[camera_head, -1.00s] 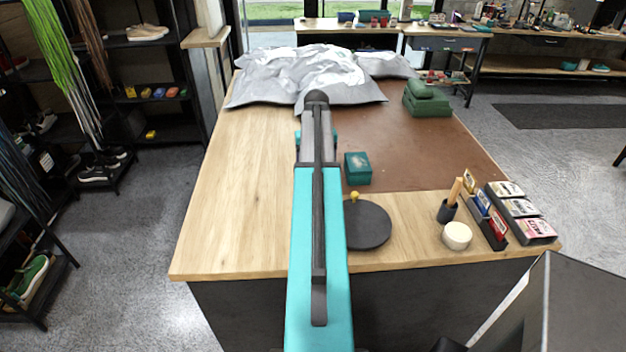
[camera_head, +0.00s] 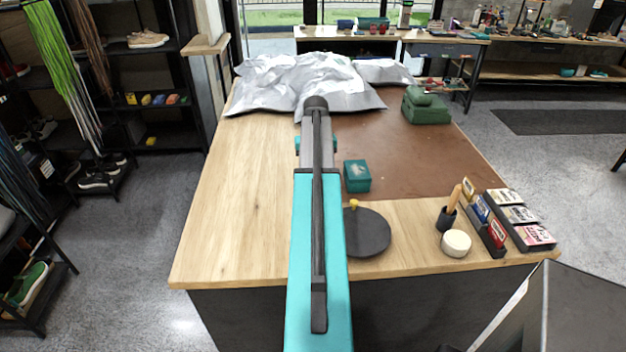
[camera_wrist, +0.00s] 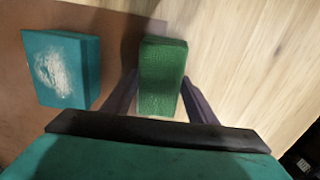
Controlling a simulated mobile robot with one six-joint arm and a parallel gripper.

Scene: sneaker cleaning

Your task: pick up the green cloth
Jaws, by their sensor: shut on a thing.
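The green cloth (camera_wrist: 163,62) is a small folded block with a woven surface in the middle of the wrist view. My gripper (camera_wrist: 160,80) has one dark finger on each side of it and is shut on it. The cloth's near end lies toward the gripper's dark crossbar. I cannot tell whether it is clear of the table. In the head view my arm hides the cloth and the gripper.
A teal box with a pale patch (camera_head: 357,176) stands right of my arm; the wrist view shows it left of the cloth (camera_wrist: 62,70). A dark round disc (camera_head: 367,234), brush cup (camera_head: 446,216) and card rack (camera_head: 515,228) stand nearer. Grey crumpled sheets (camera_head: 290,80) and green bundles (camera_head: 428,108) lie farther back.

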